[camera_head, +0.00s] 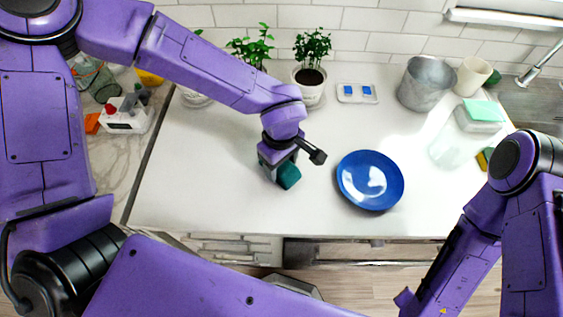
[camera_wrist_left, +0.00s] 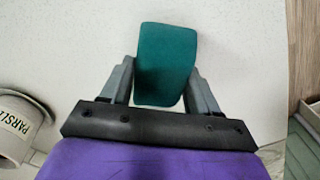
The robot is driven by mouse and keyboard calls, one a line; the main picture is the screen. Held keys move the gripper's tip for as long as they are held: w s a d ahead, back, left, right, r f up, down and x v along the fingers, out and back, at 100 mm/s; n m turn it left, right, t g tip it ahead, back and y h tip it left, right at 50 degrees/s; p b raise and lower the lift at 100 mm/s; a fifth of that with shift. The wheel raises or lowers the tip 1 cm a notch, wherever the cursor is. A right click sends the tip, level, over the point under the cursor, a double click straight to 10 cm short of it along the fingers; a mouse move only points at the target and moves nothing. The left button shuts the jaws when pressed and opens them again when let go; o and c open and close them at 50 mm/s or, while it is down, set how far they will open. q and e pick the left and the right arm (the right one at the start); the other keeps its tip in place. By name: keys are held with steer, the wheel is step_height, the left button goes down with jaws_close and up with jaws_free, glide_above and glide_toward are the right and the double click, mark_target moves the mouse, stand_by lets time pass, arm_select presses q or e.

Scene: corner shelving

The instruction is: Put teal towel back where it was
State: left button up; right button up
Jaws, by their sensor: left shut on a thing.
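The teal towel (camera_head: 288,175) is a small dark teal block in the middle of the white counter in the head view. My left gripper (camera_head: 279,168) is over the counter and shut on it. In the left wrist view the towel (camera_wrist_left: 167,64) sits between the two grey fingers of my left gripper (camera_wrist_left: 163,85). I cannot tell whether the towel touches the counter. My right arm shows at the lower right of the head view, but its gripper fingers are not in view.
A blue plate (camera_head: 370,180) lies right of the towel. Potted plants (camera_head: 311,72), a tray with blue pieces (camera_head: 357,93), a metal bucket (camera_head: 425,84) and a white cup (camera_head: 472,76) stand along the back. A clear container with a light green lid (camera_head: 482,112) is at right.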

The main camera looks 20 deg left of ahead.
arm_select(q)
steer(key=shift+w+f, duration=0.2)
steer(key=shift+f, duration=0.25)
steer(key=shift+s+f, duration=0.15)
steer(key=o, duration=0.9)
steer(key=shift+o, duration=0.2)
step_height(320, 180, up, 12)
steer(key=shift+r, duration=0.2)
